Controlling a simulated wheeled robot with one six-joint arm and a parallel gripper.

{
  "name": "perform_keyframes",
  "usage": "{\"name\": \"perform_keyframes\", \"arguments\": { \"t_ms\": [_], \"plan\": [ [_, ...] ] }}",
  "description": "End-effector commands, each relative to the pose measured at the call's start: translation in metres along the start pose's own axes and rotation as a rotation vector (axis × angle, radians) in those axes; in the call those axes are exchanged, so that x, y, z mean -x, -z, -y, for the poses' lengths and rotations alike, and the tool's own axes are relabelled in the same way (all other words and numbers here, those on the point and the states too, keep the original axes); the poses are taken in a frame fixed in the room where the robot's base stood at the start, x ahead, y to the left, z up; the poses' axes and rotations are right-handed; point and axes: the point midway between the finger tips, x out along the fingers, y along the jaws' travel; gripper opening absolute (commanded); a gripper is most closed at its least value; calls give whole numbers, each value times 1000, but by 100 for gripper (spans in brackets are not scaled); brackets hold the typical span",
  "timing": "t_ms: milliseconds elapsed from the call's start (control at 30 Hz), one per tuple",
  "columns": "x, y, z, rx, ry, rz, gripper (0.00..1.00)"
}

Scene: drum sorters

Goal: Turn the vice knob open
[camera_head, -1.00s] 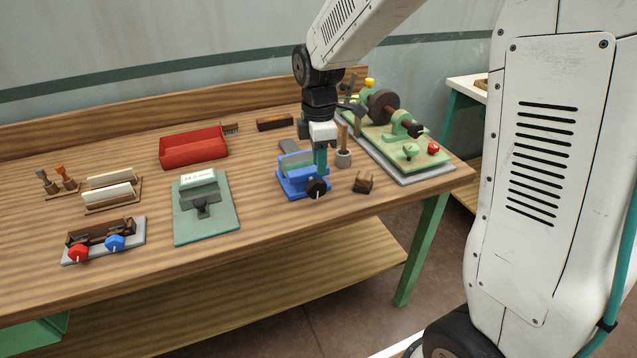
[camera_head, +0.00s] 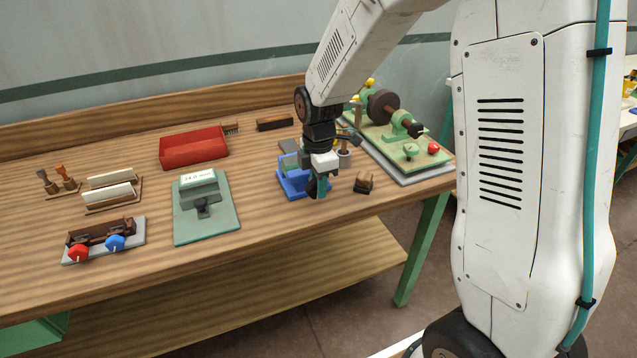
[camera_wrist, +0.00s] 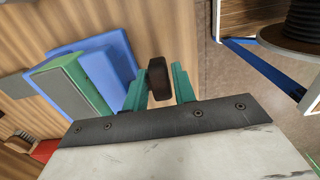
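The blue vice (camera_head: 292,184) sits near the front edge of the wooden bench. In the wrist view its blue body (camera_wrist: 112,62) is at the left with a green and grey jaw (camera_wrist: 72,88). The dark vice knob (camera_wrist: 158,78) shows in the wrist view between the two teal fingers of my gripper (camera_wrist: 161,84). The fingers are apart, one on each side of the knob, and a gap shows near it. In the head view my gripper (camera_head: 320,184) points down at the front of the vice and mostly hides the knob.
A small brown block (camera_head: 363,183) lies just right of the vice. A green lathe-like machine (camera_head: 400,136) stands at the back right. A green plate with a clamp (camera_head: 206,222) and a red tray (camera_head: 194,150) are to the left. Bare bench lies between.

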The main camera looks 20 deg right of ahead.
Motion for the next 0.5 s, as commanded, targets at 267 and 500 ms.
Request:
{"name": "perform_keyframes", "arguments": {
  "t_ms": [267,500],
  "plan": [
    [0,0,0,0,0,0,0],
    [1,1,0,0,0,17,0]
  ]
}}
